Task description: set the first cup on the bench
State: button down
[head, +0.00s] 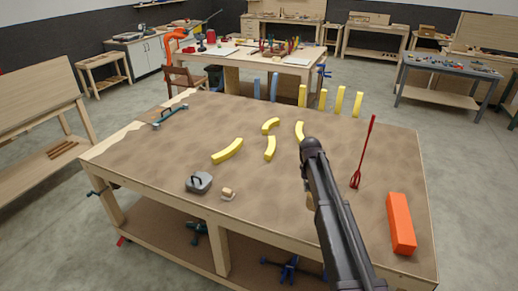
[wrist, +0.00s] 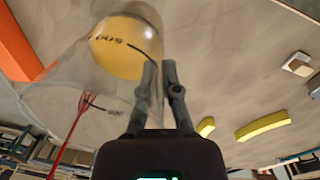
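A clear cup (wrist: 55,85) with a yellow round part marked 500 fills the upper left of the wrist view, close to the camera and tilted in the picture. My gripper (wrist: 159,68) has its two fingers nearly together at the cup's edge, with the cup's thin wall seemingly between them. In the head view my arm reaches over the bench (head: 150,145) and hides the fingertips and most or all of the cup. I cannot tell whether the cup touches the bench.
An orange block (head: 400,223) and a red long-handled tool (head: 362,155) lie right of my arm. Several yellow pieces (head: 228,151) are spread mid-bench. A grey weight-like object (head: 199,183) and a small wooden piece (head: 228,194) sit near the front. The bench's left part is mostly clear.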

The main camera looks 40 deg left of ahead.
notch_tip(320, 180, down, 11)
jog(key=b, duration=0.9)
jog(key=shift+r, duration=0.15)
jog(key=shift+s, duration=0.1)
